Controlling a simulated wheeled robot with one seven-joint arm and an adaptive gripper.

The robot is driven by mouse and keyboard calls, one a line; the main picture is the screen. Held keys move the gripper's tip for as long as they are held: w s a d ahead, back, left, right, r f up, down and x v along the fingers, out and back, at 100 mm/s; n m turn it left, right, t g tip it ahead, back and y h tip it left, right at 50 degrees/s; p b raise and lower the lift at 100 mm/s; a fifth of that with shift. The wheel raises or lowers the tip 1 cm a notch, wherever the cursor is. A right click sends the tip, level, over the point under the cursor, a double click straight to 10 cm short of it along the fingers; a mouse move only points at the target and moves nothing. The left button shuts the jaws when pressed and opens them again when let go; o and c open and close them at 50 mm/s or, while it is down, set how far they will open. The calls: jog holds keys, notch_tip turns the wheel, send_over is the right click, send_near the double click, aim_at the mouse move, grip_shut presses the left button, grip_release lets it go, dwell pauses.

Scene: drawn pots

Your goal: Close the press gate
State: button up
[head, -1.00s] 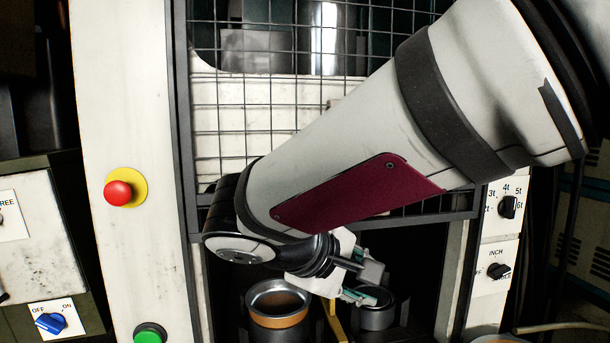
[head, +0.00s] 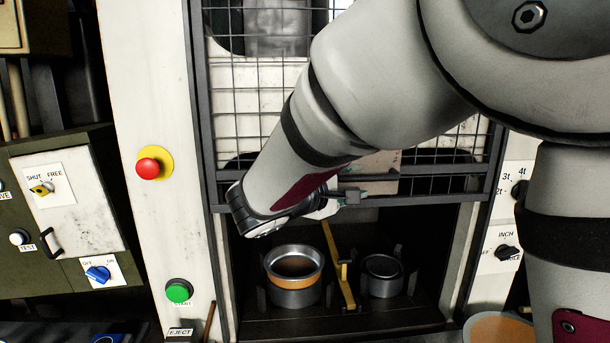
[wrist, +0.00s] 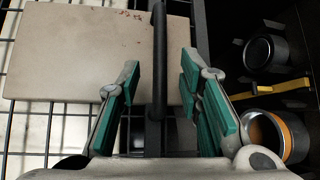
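The press gate (head: 262,103) is a black wire mesh in a dark frame. It is raised, and the press opening below it is uncovered. Its lower bar (head: 430,199) runs across the top of that opening. My gripper (head: 347,197) is at this lower edge, in front of a tan plate (head: 378,172) on the mesh. In the wrist view my gripper (wrist: 162,95) has its green-padded fingers spread, with a dark bar (wrist: 158,55) lying between them in the picture. Contact with the bar cannot be told. My arm hides part of the mesh.
Inside the opening stand a larger pot with an orange band (head: 295,297) and a smaller grey pot (head: 382,275), with a yellow bar (head: 338,265) between them. A red button (head: 149,168) and a green button (head: 179,291) are on the left white post.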

aim_at(361, 179)
jog(key=shift+x, duration=2.7)
jog(key=shift+c, duration=0.5)
grip_shut()
